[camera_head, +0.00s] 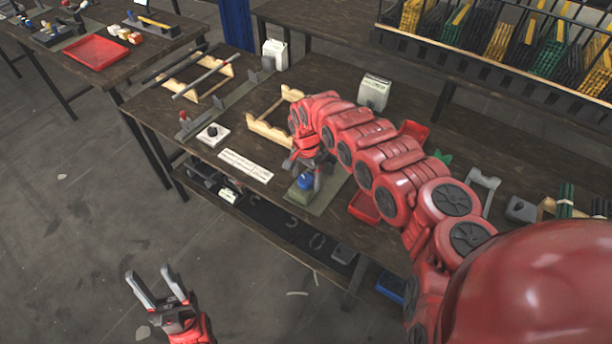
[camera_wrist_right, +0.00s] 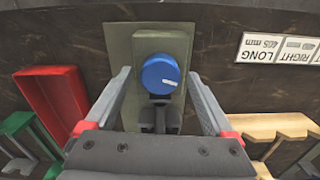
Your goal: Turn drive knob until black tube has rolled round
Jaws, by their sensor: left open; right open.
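A blue knob (camera_head: 305,181) with a white mark sits on a green-grey base. It also shows in the right wrist view (camera_wrist_right: 160,75), mark pointing right. My right gripper (camera_head: 308,168) is open above it. In the wrist view its fingers (camera_wrist_right: 158,95) stand either side of the knob, with gaps; contact is not visible. My left gripper (camera_head: 155,285) is open and empty over the floor, away from the bench. A black tube (camera_head: 172,65) lies by the wooden rack at the back left, beside a grey tube (camera_head: 205,78). Which knob is the drive knob is not certain.
A black knob on a white block (camera_head: 212,133) stands left of a white label strip (camera_head: 246,165). A wooden cradle (camera_head: 268,130) is behind my right gripper. A red tray (camera_wrist_right: 55,100) lies left of the blue knob in the wrist view.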

